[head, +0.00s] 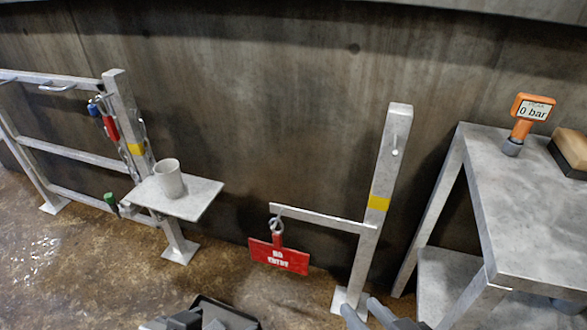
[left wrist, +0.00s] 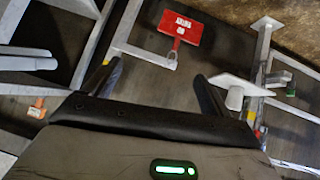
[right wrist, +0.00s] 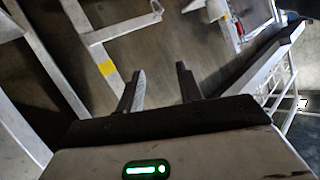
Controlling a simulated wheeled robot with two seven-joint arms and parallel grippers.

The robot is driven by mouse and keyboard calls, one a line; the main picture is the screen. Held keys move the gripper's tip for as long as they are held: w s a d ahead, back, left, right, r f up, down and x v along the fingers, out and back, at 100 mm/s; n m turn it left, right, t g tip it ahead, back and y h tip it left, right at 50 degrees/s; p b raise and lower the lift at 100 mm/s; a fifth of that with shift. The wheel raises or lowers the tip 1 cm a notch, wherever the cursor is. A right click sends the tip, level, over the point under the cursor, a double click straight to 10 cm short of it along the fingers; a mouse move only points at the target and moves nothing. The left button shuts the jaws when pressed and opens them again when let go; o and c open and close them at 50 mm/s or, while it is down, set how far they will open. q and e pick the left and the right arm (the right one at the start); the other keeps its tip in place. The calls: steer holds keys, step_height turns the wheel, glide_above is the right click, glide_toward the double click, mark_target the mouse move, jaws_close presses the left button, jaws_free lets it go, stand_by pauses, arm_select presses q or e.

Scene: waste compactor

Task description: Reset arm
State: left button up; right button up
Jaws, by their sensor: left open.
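My right gripper (head: 362,306) shows at the bottom edge of the head view, with two grey fingers apart. In the right wrist view, my right gripper (right wrist: 160,72) has its fingers spread and nothing between them. In the left wrist view, my left gripper (left wrist: 157,72) has its fingers wide apart and empty. Both grippers are clear of the objects around them. A red NO ENTRY sign (head: 279,256) hangs from a metal barrier arm (head: 320,218) on a post (head: 386,190). The sign also shows in the left wrist view (left wrist: 180,27).
A grey table (head: 520,215) stands at right with an orange gauge (head: 532,108) reading 0 bar and a wooden-topped block (head: 572,150). At left, a railing (head: 70,152) carries a small shelf (head: 200,200) with a white cup (head: 168,180). The floor between is open.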

arm_select(q)
steer(key=w+d+f+t+h+b, duration=0.2)
steer(key=d+f+t+h+b, duration=0.3)
steer(key=b, duration=0.5)
arm_select(e)
step_height(320, 180, down, 6)
steer(key=a+r+y, duration=0.1)
steer(key=a+y, duration=0.1)
steer(key=a, duration=0.1)
arm_select(q)
steer(key=s+a+r+g+y+p, duration=0.1)
steer(key=r+p, duration=0.5)
steer(key=p, duration=0.8)
steer(key=s+a+r+g+y+p, duration=0.1)
steer(key=a+r+y+p, duration=0.3)
steer(key=p, duration=1)
step_height(320, 180, up, 3)
steer(key=shift+a+f+n+g+y, duration=0.1)
steer(key=shift+a+n+g+y, duration=0.2)
steer(key=shift+a+g, duration=0.25)
arm_select(e)
steer(key=s+d+r+g+h, duration=0.1)
steer(key=d+r+h, duration=0.1)
steer(key=r, duration=0.3)
steer(key=s+d+r+g+h, duration=0.1)
steer(key=d+r+h, duration=0.1)
steer(key=d+r, duration=0.2)
step_height(320, 180, up, 2)
steer(key=shift+d+r, duration=0.2)
steer(key=shift+d, duration=0.1)
